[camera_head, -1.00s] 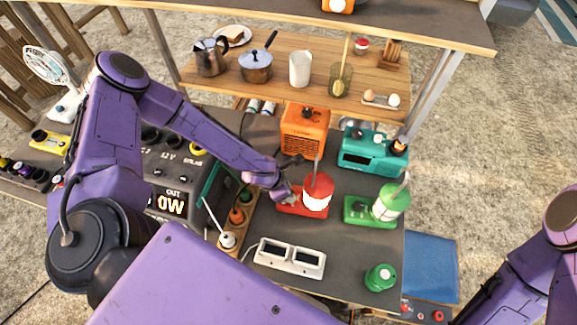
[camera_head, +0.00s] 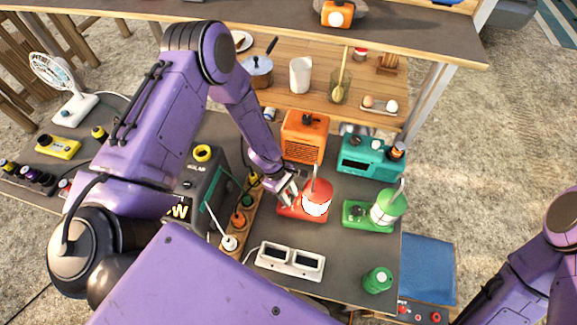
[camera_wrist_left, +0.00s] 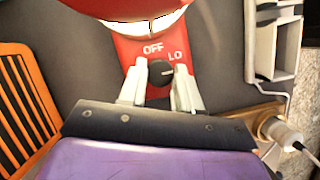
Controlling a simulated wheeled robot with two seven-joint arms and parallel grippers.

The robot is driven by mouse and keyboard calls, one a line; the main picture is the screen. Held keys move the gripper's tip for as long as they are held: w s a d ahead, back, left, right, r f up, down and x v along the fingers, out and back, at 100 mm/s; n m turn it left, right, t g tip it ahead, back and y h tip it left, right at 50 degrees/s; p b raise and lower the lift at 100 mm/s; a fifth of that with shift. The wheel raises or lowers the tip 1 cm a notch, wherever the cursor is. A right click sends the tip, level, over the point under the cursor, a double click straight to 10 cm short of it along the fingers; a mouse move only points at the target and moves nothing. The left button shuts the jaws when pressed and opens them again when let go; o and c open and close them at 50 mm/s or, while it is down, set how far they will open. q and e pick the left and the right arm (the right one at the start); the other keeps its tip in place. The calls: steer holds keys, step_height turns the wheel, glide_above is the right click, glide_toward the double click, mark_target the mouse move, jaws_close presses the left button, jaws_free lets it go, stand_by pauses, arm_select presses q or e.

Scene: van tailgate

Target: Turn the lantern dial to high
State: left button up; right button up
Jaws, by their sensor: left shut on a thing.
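The red lantern (camera_head: 318,190) stands on the dark tabletop, its white band glowing. In the left wrist view its red base (camera_wrist_left: 150,50) carries the printed words OFF and LO. The dark round dial (camera_wrist_left: 160,72) sits below them, and a light mark on it seems to point right, near LO. My left gripper (camera_head: 291,192) comes in from the left at the base; its two pale fingers (camera_wrist_left: 160,90) are on either side of the dial, shut on it. Any further marking by the right finger is hidden. My right arm shows at the right edge, its gripper out of view.
A green lantern (camera_head: 385,208) stands right of the red one, an orange heater-like box (camera_head: 303,137) behind it. A teal box (camera_head: 368,157) is at back right. A white two-panel device (camera_head: 290,261) and a green canister (camera_head: 377,280) are in front. Bare tabletop lies between them.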

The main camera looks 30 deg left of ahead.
arm_select(q)
steer(key=m+g, duration=0.1)
steer(key=m, duration=0.1)
steer(key=m+g+b, duration=0.1)
steer(key=m, duration=0.2)
steer(key=shift+w+d+m+y, duration=0.1)
steer(key=shift+m+y, duration=0.2)
stand_by(0.5)
steer(key=o, duration=1)
steer(key=shift+o, duration=0.2)
steer(key=b+v, duration=0.2)
steer(key=v, duration=0.8)
steer(key=shift+w+r+b, duration=0.2)
steer(key=shift+r+b, duration=0.05)
steer(key=shift+b, duration=0.1)
